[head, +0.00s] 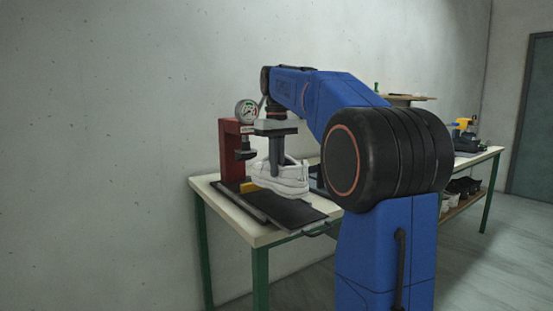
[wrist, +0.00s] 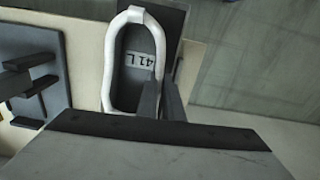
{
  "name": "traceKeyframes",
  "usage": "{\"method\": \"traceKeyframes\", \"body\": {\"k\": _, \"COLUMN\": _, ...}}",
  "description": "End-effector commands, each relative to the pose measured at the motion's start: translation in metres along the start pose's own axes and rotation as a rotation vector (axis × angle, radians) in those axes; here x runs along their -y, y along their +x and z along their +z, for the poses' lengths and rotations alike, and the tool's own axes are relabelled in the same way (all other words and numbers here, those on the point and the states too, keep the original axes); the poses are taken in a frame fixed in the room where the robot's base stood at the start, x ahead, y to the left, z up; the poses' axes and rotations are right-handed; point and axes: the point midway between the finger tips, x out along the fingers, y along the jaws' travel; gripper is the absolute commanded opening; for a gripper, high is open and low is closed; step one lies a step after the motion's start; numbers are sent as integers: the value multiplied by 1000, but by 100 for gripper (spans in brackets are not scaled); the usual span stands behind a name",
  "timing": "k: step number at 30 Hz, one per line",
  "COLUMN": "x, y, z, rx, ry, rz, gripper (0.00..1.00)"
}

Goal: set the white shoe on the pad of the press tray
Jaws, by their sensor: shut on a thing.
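The white shoe (head: 284,186) hangs or rests upright over the dark press tray (head: 296,215); I cannot tell whether its sole touches the pad. My gripper (head: 276,170) points down and is shut on the shoe's upper edge. In the wrist view the shoe (wrist: 110,65) is seen from above, with a marked label on its grey insole. My gripper's fingers (wrist: 162,98) pinch its right side wall there. A dark surface (wrist: 172,18) shows beyond the shoe.
The red press (head: 229,155) with a round gauge (head: 246,111) stands behind the tray, its dark head just left of my gripper. A yellow block (head: 249,187) sits beside the shoe. A grey holder (wrist: 38,75) with black prongs lies left in the wrist view. The table's front edge is close.

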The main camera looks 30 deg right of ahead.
Motion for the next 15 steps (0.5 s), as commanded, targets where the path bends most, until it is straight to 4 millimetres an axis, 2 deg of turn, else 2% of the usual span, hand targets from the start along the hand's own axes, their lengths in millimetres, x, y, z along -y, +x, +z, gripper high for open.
{"method": "traceKeyframes", "body": {"k": 15, "x": 0, "y": 44, "z": 0, "rx": 0, "ry": 0, "rz": 0, "gripper": 0}}
